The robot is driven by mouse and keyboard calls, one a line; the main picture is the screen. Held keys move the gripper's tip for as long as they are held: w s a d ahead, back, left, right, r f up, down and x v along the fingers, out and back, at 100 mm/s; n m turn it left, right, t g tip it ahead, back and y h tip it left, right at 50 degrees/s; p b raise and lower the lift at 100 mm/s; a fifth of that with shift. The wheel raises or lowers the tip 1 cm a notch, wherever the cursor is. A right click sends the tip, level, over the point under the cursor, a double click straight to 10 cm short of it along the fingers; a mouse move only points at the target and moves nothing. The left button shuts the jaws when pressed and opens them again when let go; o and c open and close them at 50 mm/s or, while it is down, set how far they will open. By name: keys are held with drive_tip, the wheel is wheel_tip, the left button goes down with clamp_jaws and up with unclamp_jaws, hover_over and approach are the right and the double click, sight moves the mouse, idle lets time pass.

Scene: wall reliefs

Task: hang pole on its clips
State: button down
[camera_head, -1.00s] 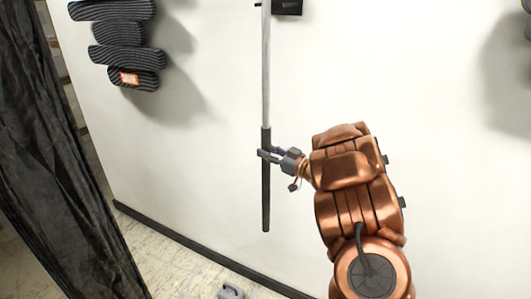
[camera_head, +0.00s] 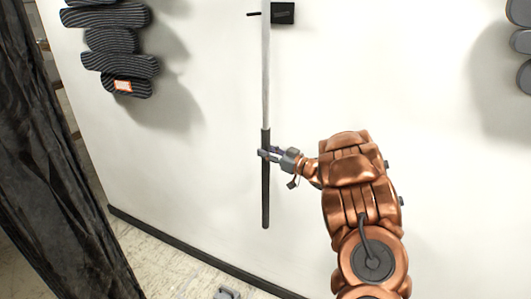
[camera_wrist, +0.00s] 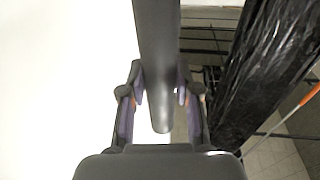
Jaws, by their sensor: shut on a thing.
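The pole (camera_head: 266,85) is long and thin, with a light grey shaft and a dark lower grip. It stands upright in front of the white wall in the head view, and its top runs out of the picture. My gripper (camera_head: 264,154) is shut on the dark grip near its upper end. In the wrist view the dark grip of the pole (camera_wrist: 158,50) runs between the fingers of my gripper (camera_wrist: 160,95). A small black box (camera_head: 283,13) and a short dark peg (camera_head: 254,14) are on the wall beside the pole; I cannot tell whether these are clips.
Striped dark rounded panels (camera_head: 120,45) hang on the wall at the left, and grey rounded shapes (camera_head: 522,42) at the right edge. A black curtain (camera_head: 50,140) hangs at the left. A small grey object (camera_head: 227,293) lies on the floor.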

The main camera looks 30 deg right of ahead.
drive_tip(key=shift+f+b, duration=0.7)
drive_tip(key=shift+f, duration=0.75)
drive_tip(key=c, duration=0.7)
unclamp_jaws()
drive_tip(key=shift+c, duration=0.2)
drive_tip(key=shift+f, duration=0.1)
drive_tip(key=shift+s, duration=0.1)
drive_tip(key=v, duration=1.2)
